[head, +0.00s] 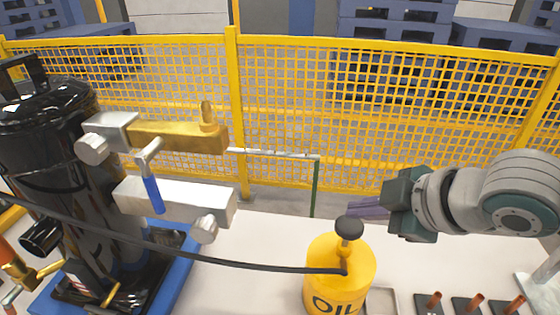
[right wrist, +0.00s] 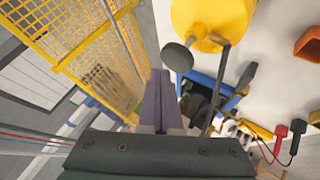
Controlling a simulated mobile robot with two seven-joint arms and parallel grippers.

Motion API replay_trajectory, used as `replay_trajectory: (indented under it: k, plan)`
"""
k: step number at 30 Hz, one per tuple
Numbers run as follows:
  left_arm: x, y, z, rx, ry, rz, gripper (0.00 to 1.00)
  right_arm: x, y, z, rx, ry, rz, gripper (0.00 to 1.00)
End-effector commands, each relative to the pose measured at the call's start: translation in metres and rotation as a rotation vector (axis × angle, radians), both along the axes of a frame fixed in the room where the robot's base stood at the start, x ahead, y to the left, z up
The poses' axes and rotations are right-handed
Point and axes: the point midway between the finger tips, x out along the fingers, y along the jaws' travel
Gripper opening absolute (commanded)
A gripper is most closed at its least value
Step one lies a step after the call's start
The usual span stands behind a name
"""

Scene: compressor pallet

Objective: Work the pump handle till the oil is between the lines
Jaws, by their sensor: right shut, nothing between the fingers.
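The yellow oil can (head: 340,275), marked "OIL", stands on the white table. Its pump handle has a round dark knob (head: 349,227) on top, and a dark hose (head: 230,262) runs from it to the left. My right gripper (head: 352,207) is shut and empty, just behind and right of the knob, apart from it. In the right wrist view the gripper's fingers (right wrist: 158,100) are together, with the knob (right wrist: 177,57) and the can (right wrist: 208,22) beyond them. The black compressor (head: 50,150) stands at the left on a blue base. I cannot make out an oil level. My left gripper is not in view.
Brass and silver valve fittings (head: 175,135) stick out beside the compressor. A yellow mesh fence (head: 290,110) runs behind the table. Small dark blocks with copper pins (head: 470,303) and a shallow tray (head: 382,301) lie right of the can. The table between compressor and can is mostly clear.

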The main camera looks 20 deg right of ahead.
Motion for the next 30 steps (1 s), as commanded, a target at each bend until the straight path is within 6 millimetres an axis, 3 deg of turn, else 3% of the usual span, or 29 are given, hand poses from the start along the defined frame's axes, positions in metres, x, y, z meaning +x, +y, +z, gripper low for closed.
replay_trajectory:
  k: [30]
  plan:
    - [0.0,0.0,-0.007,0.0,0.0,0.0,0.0,0.0,0.0,-0.013,0.0,0.0,0.0,0.0]
